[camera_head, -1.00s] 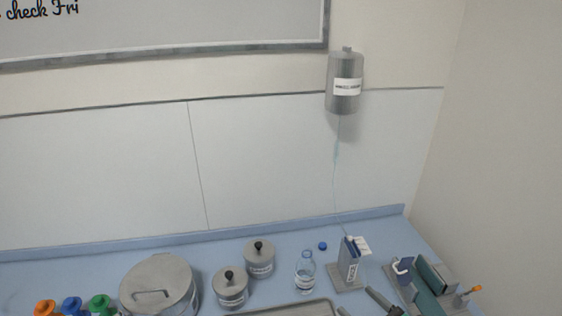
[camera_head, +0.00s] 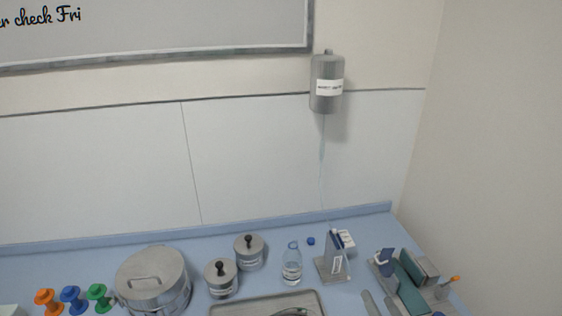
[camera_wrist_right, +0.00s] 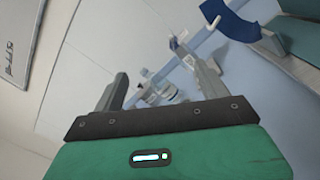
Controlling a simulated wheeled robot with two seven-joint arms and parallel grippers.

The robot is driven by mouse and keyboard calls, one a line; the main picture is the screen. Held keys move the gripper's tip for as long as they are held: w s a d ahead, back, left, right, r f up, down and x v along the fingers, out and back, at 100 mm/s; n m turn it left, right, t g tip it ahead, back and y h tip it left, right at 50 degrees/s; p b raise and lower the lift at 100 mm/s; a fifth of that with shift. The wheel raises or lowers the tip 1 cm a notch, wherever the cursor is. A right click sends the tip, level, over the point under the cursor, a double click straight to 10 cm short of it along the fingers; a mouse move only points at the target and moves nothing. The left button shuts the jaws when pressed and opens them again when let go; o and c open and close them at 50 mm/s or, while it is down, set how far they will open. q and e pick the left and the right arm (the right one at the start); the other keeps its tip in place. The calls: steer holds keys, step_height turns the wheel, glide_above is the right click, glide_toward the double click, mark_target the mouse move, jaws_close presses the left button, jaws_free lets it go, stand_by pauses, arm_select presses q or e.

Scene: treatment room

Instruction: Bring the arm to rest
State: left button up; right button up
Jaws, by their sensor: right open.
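My right gripper (camera_wrist_right: 150,62) is open in the right wrist view, with two grey fingers spread apart and nothing held between them. In the head view only its fingertips (camera_head: 379,302) show at the bottom edge, low on the right in front of the green and grey rack. The rest of the right arm is out of the picture. My left gripper is not in view.
The blue counter holds a lidded pot (camera_head: 153,279), two small lidded jars (camera_head: 221,280), a bottle (camera_head: 292,266), a metal tray (camera_head: 232,306), a grey stand (camera_head: 334,262) and the rack (camera_head: 412,291). A canister (camera_head: 327,84) hangs on the wall.

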steer(key=s+d+f+m+g+h, duration=0.5)
steer(key=s+d+m+g+h, duration=0.15)
steer(key=m, duration=1.15)
steer(key=s+a+f+m+g+y, duration=0.1)
steer(key=s+a+f+m+g, duration=0.3)
steer(key=s, duration=0.4)
steer(key=s+a+f+m+g+y, duration=0.1)
steer(key=s+a+m+g+y, duration=0.2)
steer(key=s+m, duration=0.45)
step_height(320, 180, down, 35)
steer(key=g+h+b, duration=0.1)
steer(key=g+b, duration=0.1)
steer(key=b, duration=0.3)
arm_select(q)
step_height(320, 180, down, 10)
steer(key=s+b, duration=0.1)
steer(key=b, duration=0.4)
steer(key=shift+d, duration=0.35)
arm_select(e)
steer(key=s+d+f+g, duration=0.1)
steer(key=s+d+f, duration=0.1)
steer(key=s+f, duration=0.8)
steer(key=s+d+f+n, duration=0.1)
steer(key=s+f, duration=0.9)
steer(key=f, duration=0.6)
steer(key=shift+s+d+g, duration=0.3)
steer(key=shift+d+g, duration=0.05)
steer(key=shift+d, duration=0.05)
